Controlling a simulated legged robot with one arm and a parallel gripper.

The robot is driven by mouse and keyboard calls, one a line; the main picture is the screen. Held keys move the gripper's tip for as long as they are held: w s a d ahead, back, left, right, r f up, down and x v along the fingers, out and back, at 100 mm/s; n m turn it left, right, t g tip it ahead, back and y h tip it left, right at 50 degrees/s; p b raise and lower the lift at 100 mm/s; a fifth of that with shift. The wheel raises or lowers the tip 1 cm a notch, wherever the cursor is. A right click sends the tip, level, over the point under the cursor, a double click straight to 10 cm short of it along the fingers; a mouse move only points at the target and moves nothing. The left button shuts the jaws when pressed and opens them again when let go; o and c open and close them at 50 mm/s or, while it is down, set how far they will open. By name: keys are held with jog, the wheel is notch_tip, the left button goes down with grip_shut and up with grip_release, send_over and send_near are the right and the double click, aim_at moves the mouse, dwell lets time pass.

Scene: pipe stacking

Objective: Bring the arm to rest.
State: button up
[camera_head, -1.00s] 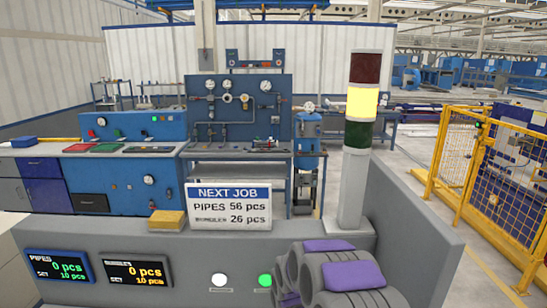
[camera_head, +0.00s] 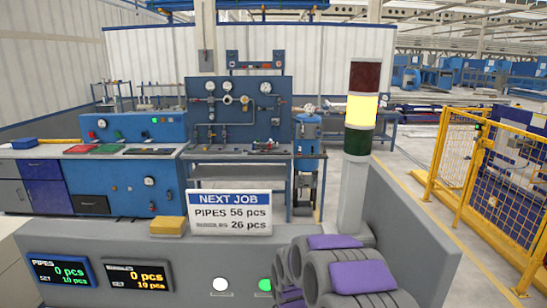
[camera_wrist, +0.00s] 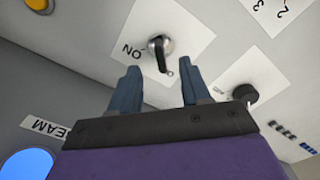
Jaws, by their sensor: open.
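My gripper (camera_wrist: 162,78) shows in the wrist view with its two blue-grey fingers apart and nothing held between them. In the head view, grey and purple parts of my arm (camera_head: 345,272) show at the bottom right. My gripper is out of that view.
The grey console (camera_head: 100,237) bears counter displays (camera_head: 62,271), a lit green button (camera_head: 265,285), a NEXT JOB sign (camera_head: 229,212) and a signal tower (camera_head: 361,110) lit yellow. In the wrist view, a black knob (camera_wrist: 245,93) is close by on the right. A yellow fence (camera_head: 485,185) stands at right.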

jog(key=shift+r+p, duration=0.3)
jog(key=shift+r, duration=0.8)
jog(key=shift+s+r, duration=0.1)
jog(key=s+d+r+m, duration=0.2)
jog(key=s+d+r, duration=0.1)
jog(key=s+r, duration=0.35)
jog(key=s+d+r+m, duration=0.1)
jog(key=s+d+r, duration=0.2)
jog(key=s+r, duration=0.3)
jog(key=s+d+r+m+g, duration=0.1)
jog(key=s+d+r+m, duration=0.1)
jog(key=s, duration=0.9)
jog(key=s+d+r+m, duration=0.1)
jog(key=s+d+m, duration=0.1)
jog(key=s, duration=1)
jog(key=shift+r+m+g, duration=0.35)
jog(key=shift+m+g, duration=0.05)
jog(key=shift+m, duration=0.5)
